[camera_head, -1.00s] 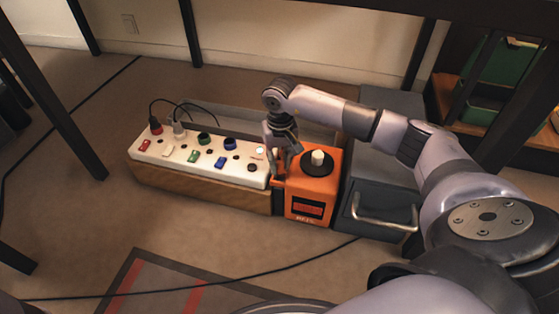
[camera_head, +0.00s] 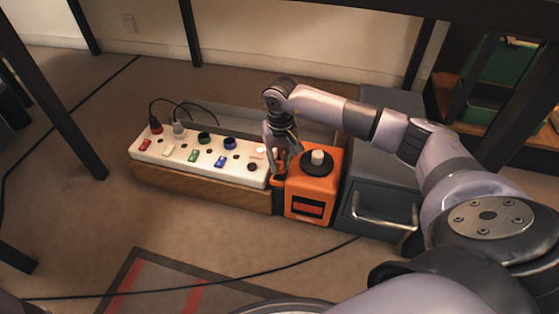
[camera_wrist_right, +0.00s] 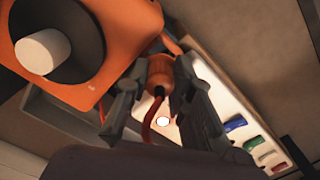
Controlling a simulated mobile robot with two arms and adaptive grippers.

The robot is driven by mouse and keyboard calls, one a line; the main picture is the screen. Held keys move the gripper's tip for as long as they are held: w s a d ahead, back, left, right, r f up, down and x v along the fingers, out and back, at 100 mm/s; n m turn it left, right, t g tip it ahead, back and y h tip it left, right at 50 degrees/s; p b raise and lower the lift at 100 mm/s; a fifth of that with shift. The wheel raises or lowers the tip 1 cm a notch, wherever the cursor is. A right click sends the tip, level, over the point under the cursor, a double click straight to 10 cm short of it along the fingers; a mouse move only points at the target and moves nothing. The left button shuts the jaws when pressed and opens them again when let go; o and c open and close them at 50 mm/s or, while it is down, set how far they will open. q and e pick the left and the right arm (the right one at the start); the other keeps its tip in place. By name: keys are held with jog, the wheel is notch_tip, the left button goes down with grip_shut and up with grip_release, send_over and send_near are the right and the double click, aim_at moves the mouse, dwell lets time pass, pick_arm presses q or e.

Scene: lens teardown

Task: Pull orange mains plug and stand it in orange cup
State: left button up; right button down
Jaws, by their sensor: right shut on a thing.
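My right gripper (camera_head: 281,158) is beside the right end of the white power strip (camera_head: 190,157), close to the left side of the orange box. In the right wrist view it (camera_wrist_right: 148,98) is shut on the orange plug (camera_wrist_right: 160,72), one finger on each side. An orange-red cord (camera_wrist_right: 149,121) runs from the plug between the fingers. Whether the plug is clear of the strip cannot be told. I cannot make out the orange cup for certain; the gripper and box hide part of that area. My left gripper is not in view.
The orange box (camera_head: 312,187) with a pale knob stands right of the gripper, very near it. A dark grey cabinet (camera_head: 378,205) with a metal handle is farther right. Red and grey plugs with black cords stand at the strip's left end. Floor in front is mostly clear.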

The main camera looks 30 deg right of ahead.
jog(key=shift+f+b, duration=0.5)
jog(key=shift+f, duration=0.25)
dwell(0.3)
jog(key=c, duration=1.3)
grip_release()
jog(key=shift+f, duration=0.1)
